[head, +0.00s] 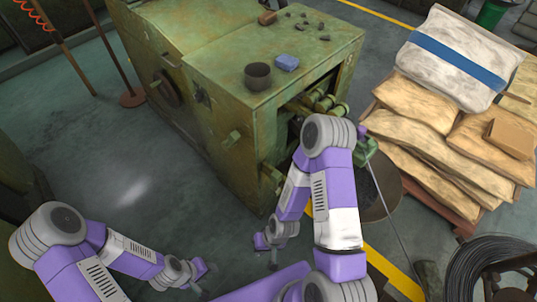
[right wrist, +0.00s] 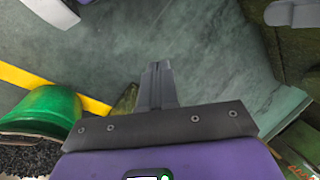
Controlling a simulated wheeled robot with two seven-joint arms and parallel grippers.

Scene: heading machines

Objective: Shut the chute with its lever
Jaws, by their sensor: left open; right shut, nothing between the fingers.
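The green chute (head: 364,149) sticks out from the right side of the heading machine (head: 215,120), partly hidden by my right arm. A thin grey rod (head: 395,222) runs from beside it down to the right; I cannot tell if it is the lever. My right gripper (head: 270,252) points down in front of the machine, well left of the chute. In the right wrist view its fingers (right wrist: 158,85) are shut with nothing between them. My left gripper (head: 207,283) is open and empty, low in the head view, away from the machine.
A round dark bin (head: 386,192) stands on the floor below the chute. Stacked sacks (head: 440,115) lie on a pallet at right, and a wire coil (head: 490,265) is at lower right.

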